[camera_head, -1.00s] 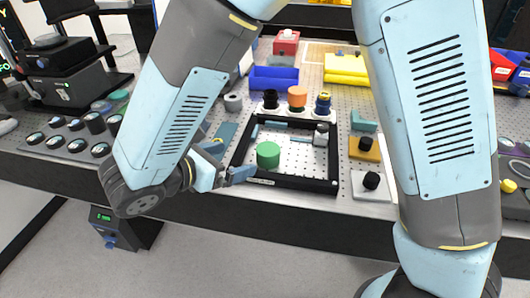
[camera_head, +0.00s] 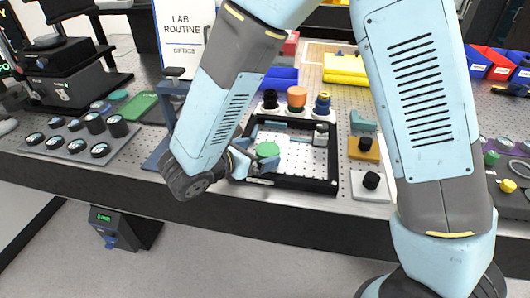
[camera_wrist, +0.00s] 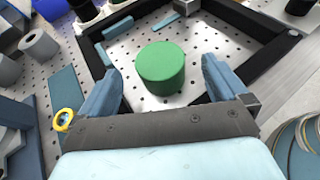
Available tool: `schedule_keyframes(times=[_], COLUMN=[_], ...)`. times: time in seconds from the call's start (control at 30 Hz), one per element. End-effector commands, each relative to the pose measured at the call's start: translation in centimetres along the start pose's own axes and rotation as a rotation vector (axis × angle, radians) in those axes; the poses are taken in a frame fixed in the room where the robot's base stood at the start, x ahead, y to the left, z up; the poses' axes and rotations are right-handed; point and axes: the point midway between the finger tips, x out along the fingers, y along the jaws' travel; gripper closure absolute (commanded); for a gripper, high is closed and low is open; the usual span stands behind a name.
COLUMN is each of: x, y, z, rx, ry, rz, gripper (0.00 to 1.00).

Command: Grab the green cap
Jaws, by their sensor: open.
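The green cap (camera_head: 268,150) is a short upright cylinder standing inside a black square frame (camera_head: 290,183) on the perforated bench. In the wrist view the green cap (camera_wrist: 160,66) lies ahead of my gripper (camera_wrist: 165,92), roughly centred between its two blue fingers. The fingers are apart and empty, one on each side of the cap's near side. In the head view my gripper (camera_head: 254,160) is at the frame's left side, beside the cap, partly hidden by my arm.
An orange-topped cap (camera_head: 297,97) and dark-based pieces stand behind the frame. A block with a black knob (camera_head: 371,181) is to the right. A yellow tray (camera_head: 346,68) lies behind. Round lenses (camera_head: 77,141) are at the left. The frame's walls surround the cap.

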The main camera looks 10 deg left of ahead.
Motion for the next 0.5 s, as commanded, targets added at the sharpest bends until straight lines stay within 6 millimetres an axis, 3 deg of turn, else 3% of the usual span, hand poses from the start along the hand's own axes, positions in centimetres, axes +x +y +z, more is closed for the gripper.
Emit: schedule_keyframes(times=[0.2, 0.5], x=[2.6, 3.0], y=[0.1, 0.1], z=[-0.1, 0.0], rx=[0.001, 0.002], ry=[0.001, 0.001], rz=[-0.001, 0.000], gripper=[0.00, 0.00])
